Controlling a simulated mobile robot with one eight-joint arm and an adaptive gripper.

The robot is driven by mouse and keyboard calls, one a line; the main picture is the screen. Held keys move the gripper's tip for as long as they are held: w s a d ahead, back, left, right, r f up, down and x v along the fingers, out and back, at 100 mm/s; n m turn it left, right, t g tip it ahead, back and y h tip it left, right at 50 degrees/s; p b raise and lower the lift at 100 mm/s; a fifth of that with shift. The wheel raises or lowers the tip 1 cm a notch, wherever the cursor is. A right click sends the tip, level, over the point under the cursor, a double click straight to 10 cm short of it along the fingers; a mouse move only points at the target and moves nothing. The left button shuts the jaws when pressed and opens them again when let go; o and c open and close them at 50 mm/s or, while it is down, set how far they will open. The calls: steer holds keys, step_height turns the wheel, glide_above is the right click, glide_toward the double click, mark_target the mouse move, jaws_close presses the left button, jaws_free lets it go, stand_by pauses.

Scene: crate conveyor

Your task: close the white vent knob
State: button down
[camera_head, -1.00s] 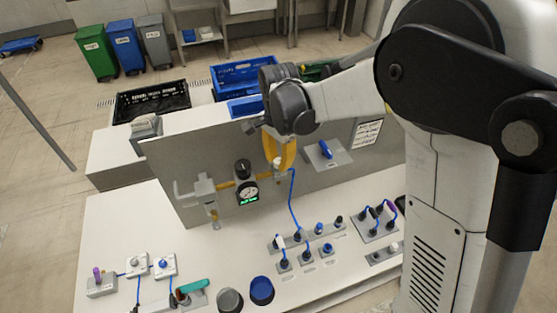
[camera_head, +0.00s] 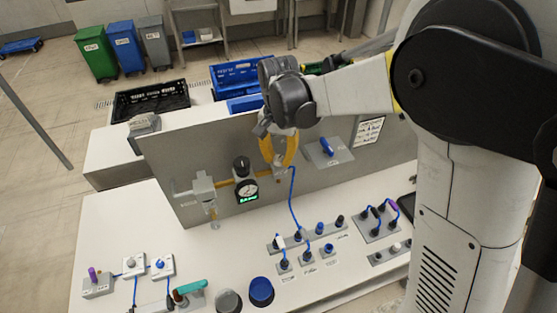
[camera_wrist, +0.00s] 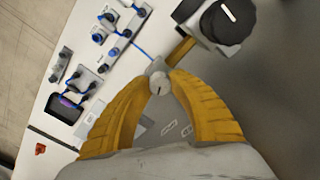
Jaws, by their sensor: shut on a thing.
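The white vent knob (camera_wrist: 159,83) is a small round knob with a dark mark on its face, seen between my fingertips in the wrist view. My gripper (camera_wrist: 159,77) has yellow fingers that are shut on the knob from both sides. In the head view my gripper (camera_head: 277,165) is at the upright grey panel, right of the round gauge, and its fingers largely hide the knob. A yellow pipe runs from the knob's fitting toward the gauge.
The gauge (camera_head: 247,190) with a green display and a black knob (camera_head: 241,168) stands close left of my gripper. A blue-handled valve plate (camera_head: 328,151) is to its right. A blue hose (camera_head: 292,205) hangs below, down to sockets on the white table.

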mark_target(279, 158)
steer(key=n+b, duration=0.1)
steer(key=n, duration=0.5)
steer(key=shift+b, duration=0.3)
steer(key=n+b, duration=0.1)
steer(key=n, duration=0.5)
stand_by(0.4)
steer(key=c, duration=1.2)
jaws_free()
steer(key=shift+o, duration=0.2)
steer(key=shift+r, duration=0.15)
step_height(279, 158, up, 12)
